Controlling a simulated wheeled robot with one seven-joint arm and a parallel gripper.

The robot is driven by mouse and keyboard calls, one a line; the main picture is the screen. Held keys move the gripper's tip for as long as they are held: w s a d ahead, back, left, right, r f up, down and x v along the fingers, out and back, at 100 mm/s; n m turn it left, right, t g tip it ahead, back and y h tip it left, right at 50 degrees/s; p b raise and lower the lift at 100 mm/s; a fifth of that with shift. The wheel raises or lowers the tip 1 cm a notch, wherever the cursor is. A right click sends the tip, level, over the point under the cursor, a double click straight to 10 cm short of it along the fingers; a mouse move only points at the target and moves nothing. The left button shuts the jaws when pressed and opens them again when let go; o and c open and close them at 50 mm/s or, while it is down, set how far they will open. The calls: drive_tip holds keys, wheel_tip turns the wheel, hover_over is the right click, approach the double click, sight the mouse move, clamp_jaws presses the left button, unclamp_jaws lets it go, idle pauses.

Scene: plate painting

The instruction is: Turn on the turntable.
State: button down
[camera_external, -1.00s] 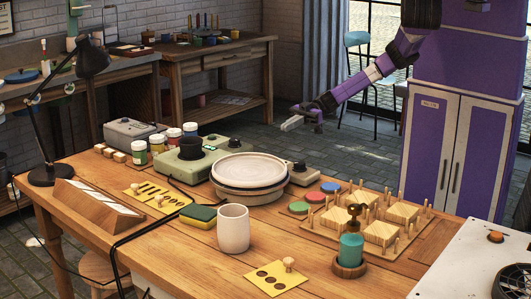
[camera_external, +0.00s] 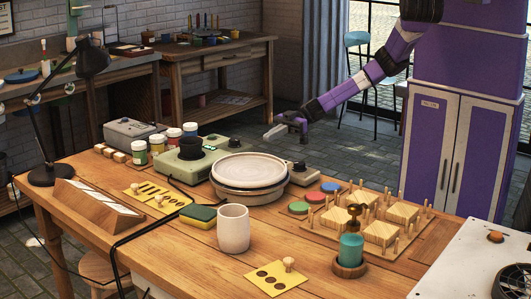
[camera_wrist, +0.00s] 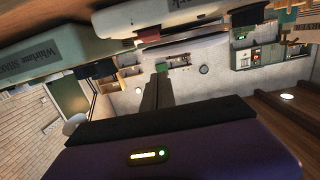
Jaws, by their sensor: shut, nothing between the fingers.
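The turntable (camera_external: 250,185) is a round, pale banding wheel on the wooden table in the external view. A small grey box with a dark knob (camera_external: 300,174) sits against its right side; its on/off state is too small to tell. My gripper (camera_external: 267,137) is in the air beyond the table's far edge, behind the turntable, pointing left and apart from it. Its fingers are together and empty. In the wrist view the dark fingers (camera_wrist: 157,92) point ahead, with nothing between them.
A green device (camera_external: 185,167) with paint jars stands left of the turntable. Coloured discs (camera_external: 299,207) and a pegged wooden rack (camera_external: 383,233) lie to its right. A white mug (camera_external: 233,229) stands in front. In the wrist view a green lettered casing (camera_wrist: 60,52) is close at upper left.

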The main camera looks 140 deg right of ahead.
drive_tip(key=shift+w+f, duration=0.2)
drive_tip(key=shift+f, duration=0.5)
drive_tip(key=shift+w+f, duration=0.2)
drive_tip(key=shift+f, duration=0.45)
drive_tip(key=shift+w+f, duration=0.2)
drive_tip(key=shift+f, duration=0.5)
